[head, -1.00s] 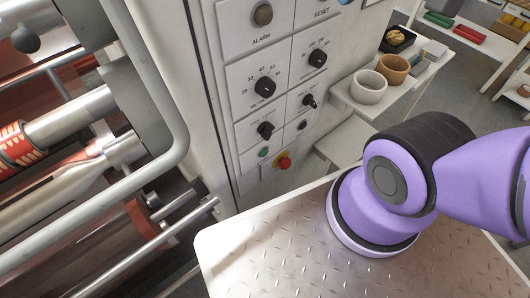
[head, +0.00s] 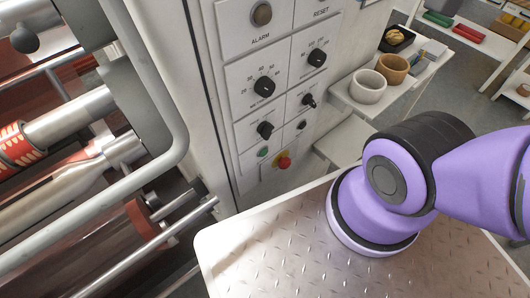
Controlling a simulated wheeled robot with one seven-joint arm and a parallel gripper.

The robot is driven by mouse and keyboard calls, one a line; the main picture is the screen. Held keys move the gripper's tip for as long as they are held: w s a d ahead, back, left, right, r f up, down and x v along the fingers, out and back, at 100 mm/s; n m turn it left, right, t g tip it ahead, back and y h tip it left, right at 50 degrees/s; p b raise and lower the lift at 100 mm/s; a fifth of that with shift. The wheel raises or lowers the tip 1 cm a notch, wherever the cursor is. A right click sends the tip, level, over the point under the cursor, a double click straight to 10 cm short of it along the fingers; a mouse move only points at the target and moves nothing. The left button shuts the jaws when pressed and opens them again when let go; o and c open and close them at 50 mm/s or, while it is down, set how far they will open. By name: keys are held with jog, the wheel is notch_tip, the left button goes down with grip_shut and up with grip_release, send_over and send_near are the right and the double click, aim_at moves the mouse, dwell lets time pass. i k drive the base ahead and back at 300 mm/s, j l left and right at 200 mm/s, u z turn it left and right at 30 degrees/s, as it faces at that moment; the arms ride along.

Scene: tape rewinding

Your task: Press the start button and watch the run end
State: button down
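The control panel (head: 284,88) stands upright in the middle of the head view, with several black knobs, an ALARM lamp (head: 262,14) at the top left and a RESET label at the top right. A small green button (head: 263,152) sits low on the panel. My purple arm shows at the right, but my gripper is out of view. Nothing touches the panel in view.
A metal tread-plate surface (head: 290,255) lies in front of the panel. To the right of the panel, a shelf (head: 393,112) holds a pale bowl (head: 368,86), a brown bowl (head: 393,68) and a black tray (head: 396,38). Metal bars and a bent rail (head: 160,75) stand in front of the rollers.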

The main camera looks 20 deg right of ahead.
aim_at(263, 152)
jog(key=j+z, duration=0.15)
jog(key=z, duration=0.65)
jog(key=k+j+z, duration=0.9)
jog(key=k+j, duration=0.4)
jog(key=k, duration=0.2)
jog(key=j+z, duration=0.05)
